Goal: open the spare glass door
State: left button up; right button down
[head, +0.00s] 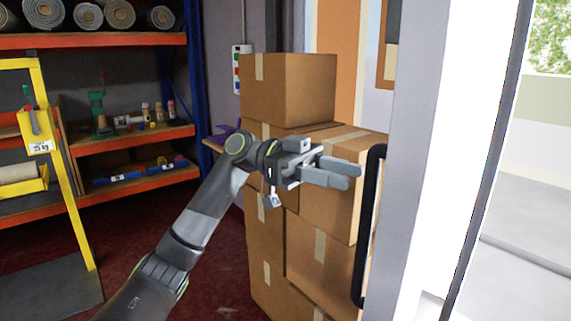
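The spare glass door shows at the right as a tall pale upright frame (411,150); how far it stands open I cannot tell. A long black vertical bar handle (368,225) is beside this upright, on its left. My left gripper (354,176) reaches in from the left, its fingers pointing right toward the upper part of the handle. The fingers are apart with a narrow gap, and nothing shows between them. The fingertips look just short of the handle in the picture; the depth between them is hard to judge. My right gripper is out of view.
Stacked cardboard boxes (287,90) stand behind my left gripper and the handle. A shelf rack (95,40) with rolled rugs and tools is at the left, beside a yellow frame (75,200). Bright outdoor paving (520,270) shows at the far right. Dark red floor (215,260) lies between.

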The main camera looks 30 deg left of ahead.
pick_arm(q)
jog(key=a+b, duration=0.1)
jog(key=a, duration=1)
jog(key=shift+a, duration=0.4)
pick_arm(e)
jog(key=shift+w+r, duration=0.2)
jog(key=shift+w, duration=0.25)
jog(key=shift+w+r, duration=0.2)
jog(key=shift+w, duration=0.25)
pick_arm(q)
jog(key=shift+w+f, duration=0.1)
